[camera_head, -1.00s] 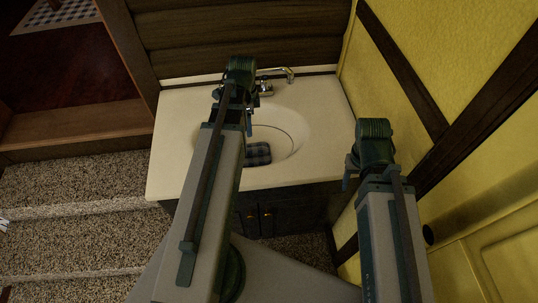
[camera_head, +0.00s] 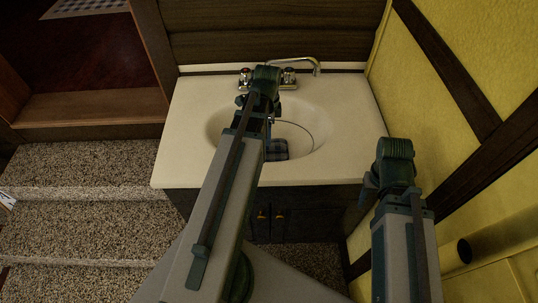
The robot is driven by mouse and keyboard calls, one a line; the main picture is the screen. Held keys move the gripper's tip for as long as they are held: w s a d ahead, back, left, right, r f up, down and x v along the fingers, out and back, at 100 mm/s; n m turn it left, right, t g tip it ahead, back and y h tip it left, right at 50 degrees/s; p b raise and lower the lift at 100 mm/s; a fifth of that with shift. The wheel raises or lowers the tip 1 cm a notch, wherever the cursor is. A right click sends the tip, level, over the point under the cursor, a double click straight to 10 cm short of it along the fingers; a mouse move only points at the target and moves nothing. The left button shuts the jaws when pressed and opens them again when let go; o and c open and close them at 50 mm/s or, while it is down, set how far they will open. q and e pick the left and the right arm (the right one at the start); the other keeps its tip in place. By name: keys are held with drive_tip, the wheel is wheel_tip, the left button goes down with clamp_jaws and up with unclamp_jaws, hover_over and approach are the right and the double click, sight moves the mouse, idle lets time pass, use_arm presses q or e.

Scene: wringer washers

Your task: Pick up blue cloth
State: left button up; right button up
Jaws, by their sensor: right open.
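A dark blue-grey checked cloth (camera_head: 277,149) lies in the sink basin, partly hidden behind my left arm. The round basin (camera_head: 312,130) is set in a cream counter. My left gripper (camera_head: 268,117) is above the basin, just beyond the cloth in the picture. Its fingers are mostly hidden by its own wrist, so its opening is unclear. My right gripper (camera_head: 369,188) is open, to the right of the basin near the counter's front right edge. It is apart from the cloth.
A metal faucet (camera_head: 300,65) with two knobs stands at the back of the counter (camera_head: 185,150). A yellow wall (camera_head: 425,90) with dark beams is close on the right. A dark cabinet (camera_head: 280,215) is below the counter. Carpeted steps (camera_head: 75,175) are on the left.

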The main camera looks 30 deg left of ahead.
sight(269, 148)
use_arm(q)
drive_tip(key=shift+f, duration=0.25)
drive_tip(key=f+b, duration=0.5)
drive_tip(key=shift+s+d, duration=0.1)
drive_tip(key=shift+d, duration=0.2)
clamp_jaws()
